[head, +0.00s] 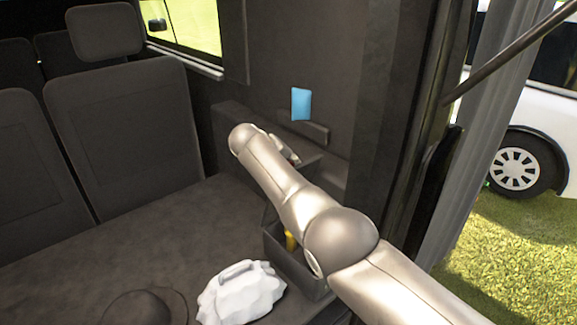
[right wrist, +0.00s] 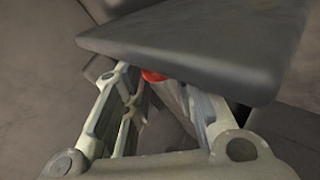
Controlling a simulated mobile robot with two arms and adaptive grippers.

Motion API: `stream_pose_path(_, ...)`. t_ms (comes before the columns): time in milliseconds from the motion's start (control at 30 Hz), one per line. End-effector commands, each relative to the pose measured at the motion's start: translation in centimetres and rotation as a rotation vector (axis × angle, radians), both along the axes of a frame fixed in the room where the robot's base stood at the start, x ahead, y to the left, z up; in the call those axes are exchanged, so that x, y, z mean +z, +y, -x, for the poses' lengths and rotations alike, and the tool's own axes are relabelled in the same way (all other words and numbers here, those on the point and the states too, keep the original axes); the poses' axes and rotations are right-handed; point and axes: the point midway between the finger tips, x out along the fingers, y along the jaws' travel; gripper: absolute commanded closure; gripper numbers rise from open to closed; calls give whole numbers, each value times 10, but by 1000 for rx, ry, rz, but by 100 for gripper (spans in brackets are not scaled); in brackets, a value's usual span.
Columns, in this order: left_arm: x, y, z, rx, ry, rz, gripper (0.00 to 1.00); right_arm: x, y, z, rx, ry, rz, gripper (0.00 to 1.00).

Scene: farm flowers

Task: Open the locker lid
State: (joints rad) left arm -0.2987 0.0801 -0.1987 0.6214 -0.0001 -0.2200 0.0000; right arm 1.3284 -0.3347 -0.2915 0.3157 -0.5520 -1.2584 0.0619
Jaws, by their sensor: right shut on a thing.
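The locker is a dark box (head: 312,281) against the side wall of the vehicle, largely hidden behind my right arm. Its front part is open at the top, and something yellow (head: 291,241) shows inside. The dark, flat locker lid (right wrist: 205,50) lies across the fingertips of my right gripper (right wrist: 160,82) in the right wrist view, tilted. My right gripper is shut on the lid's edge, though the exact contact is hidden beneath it. A small red thing (right wrist: 153,76) shows between the fingers under the lid. In the head view my right gripper (head: 288,152) is mostly hidden by my arm.
A white bag (head: 240,293) and a dark round hat (head: 145,308) lie on the vehicle floor. Dark seats (head: 125,135) stand at the left. A blue patch (head: 300,104) is on the side wall. The door frame (head: 400,130) rises close to my right arm.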

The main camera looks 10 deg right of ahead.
Motion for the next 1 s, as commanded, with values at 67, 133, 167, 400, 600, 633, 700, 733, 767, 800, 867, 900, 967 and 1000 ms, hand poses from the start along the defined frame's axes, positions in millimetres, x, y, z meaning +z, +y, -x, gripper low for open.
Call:
stream_pose_path(67, -1, 0, 0, 0, 0, 0, 60, -4, -1, 2, -5, 9, 0, 100)
stream_pose_path(133, 0, 0, 0, 0, 0, 0, 60, -4, -1, 2, -4, 10, 1, 100)
stream_pose_path(167, 0, 0, 0, 0, 0, 0, 60, -4, -1, 2, -4, 10, 1, 100)
stream_pose_path(400, 0, 0, 1, 0, 1, 0, 60, -4, -1, 2, -5, 10, 1, 71)
stream_pose_path(600, 0, 0, 1, -1, 1, 0, 60, -2, -1, 1, -3, 7, 0, 55)
stream_pose_path(633, 0, 0, 1, -1, 1, 0, 60, -2, -1, 1, -3, 6, 0, 55)
stream_pose_path(700, 0, 0, 1, -1, 2, -1, 60, -2, -1, 1, -2, 5, 1, 55)
stream_pose_path(733, 0, 0, 1, -1, 2, -1, 60, -2, -1, 1, -2, 5, 1, 55)
stream_pose_path(767, 0, 0, 2, -1, 2, -1, 60, -2, 0, 1, -2, 4, 1, 55)
stream_pose_path(800, -1, 1, 4, -2, 5, -1, 60, -1, 0, 1, -2, 4, 1, 55)
stream_pose_path(867, -1, 2, 6, -3, 8, -3, 60, -1, 0, 1, -1, 3, 0, 55)
stream_pose_path(900, -1, 2, 5, -2, 7, -3, 60, 0, 0, 1, -1, 3, 1, 55)
stream_pose_path(967, -1, 1, 4, -2, 6, -1, 60, 1, 2, 2, 0, 1, 1, 55)
stream_pose_path(1000, -1, 1, 4, -2, 6, -1, 60, 2, 3, 2, 0, 1, 1, 55)
